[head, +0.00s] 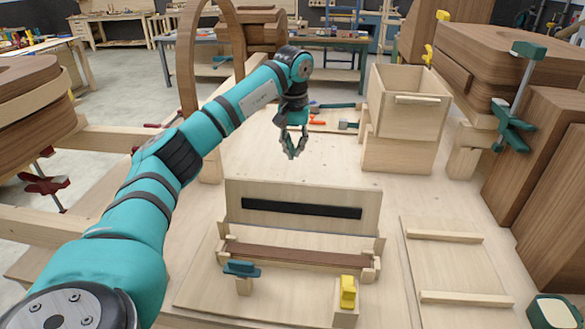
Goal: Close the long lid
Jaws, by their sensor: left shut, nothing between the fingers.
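The long lid (236,209) is a pale wooden panel with a black strip across its face. It stands upright at the back of a long, low wooden box (300,268), so the lid is open. A brown strip shows along the box between its end pieces. My left gripper (292,155) hangs fingers-down behind and above the lid, near the middle of the head view. It is shut and empty, apart from the lid. My right gripper is not in view.
A blue clamp-like piece (241,268) and a yellow one (347,292) stand in front of the box. A flat panel with two battens (450,265) lies to the right. A tall open wooden box (408,110) stands behind at right. The bench between is mostly clear.

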